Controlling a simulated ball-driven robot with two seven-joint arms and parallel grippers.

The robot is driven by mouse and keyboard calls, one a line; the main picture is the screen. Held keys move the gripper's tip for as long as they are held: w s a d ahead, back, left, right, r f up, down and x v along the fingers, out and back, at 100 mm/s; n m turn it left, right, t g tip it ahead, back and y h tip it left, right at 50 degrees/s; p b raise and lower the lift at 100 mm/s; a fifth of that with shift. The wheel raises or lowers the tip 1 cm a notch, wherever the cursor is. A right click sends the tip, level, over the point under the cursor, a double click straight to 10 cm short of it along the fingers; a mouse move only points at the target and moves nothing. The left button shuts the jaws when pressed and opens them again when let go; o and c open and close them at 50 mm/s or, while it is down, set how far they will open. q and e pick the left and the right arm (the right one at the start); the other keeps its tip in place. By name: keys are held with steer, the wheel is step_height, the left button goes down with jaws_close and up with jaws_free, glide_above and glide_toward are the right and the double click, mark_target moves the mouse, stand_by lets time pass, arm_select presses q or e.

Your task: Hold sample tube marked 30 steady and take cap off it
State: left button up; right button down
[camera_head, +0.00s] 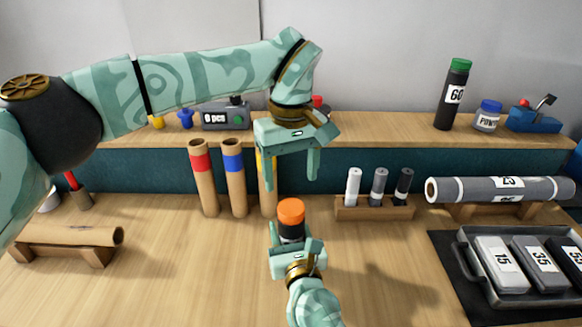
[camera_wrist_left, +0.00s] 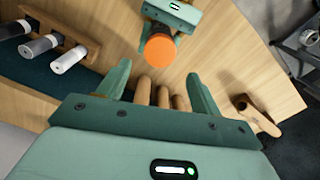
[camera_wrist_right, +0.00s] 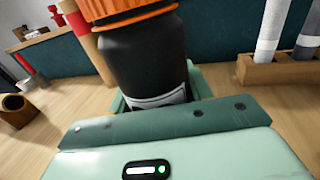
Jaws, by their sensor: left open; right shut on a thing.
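A black sample tube (camera_head: 291,233) with an orange cap (camera_head: 291,211) stands upright in my right gripper (camera_head: 290,243), which is shut on its body. In the right wrist view the tube (camera_wrist_right: 145,60) fills the middle, its white label mostly hidden, so its number cannot be read. The ribbed cap (camera_wrist_right: 125,10) sits on its top. My left gripper (camera_head: 291,182) is open and empty, pointing down above the cap and apart from it. In the left wrist view the cap (camera_wrist_left: 158,48) shows beyond the open fingers.
Behind stand cardboard tubes (camera_head: 204,180) with coloured bands and a rack (camera_head: 374,209) of small rolls. A tray (camera_head: 470,270) of marked blocks lies at right, a cardboard roll (camera_head: 70,236) at left. A green-capped bottle marked 60 (camera_head: 452,97) stands on the shelf.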

mark_target(291, 207)
arm_select(q)
step_height(291, 207, down, 7)
steer(key=shift+f, duration=0.2)
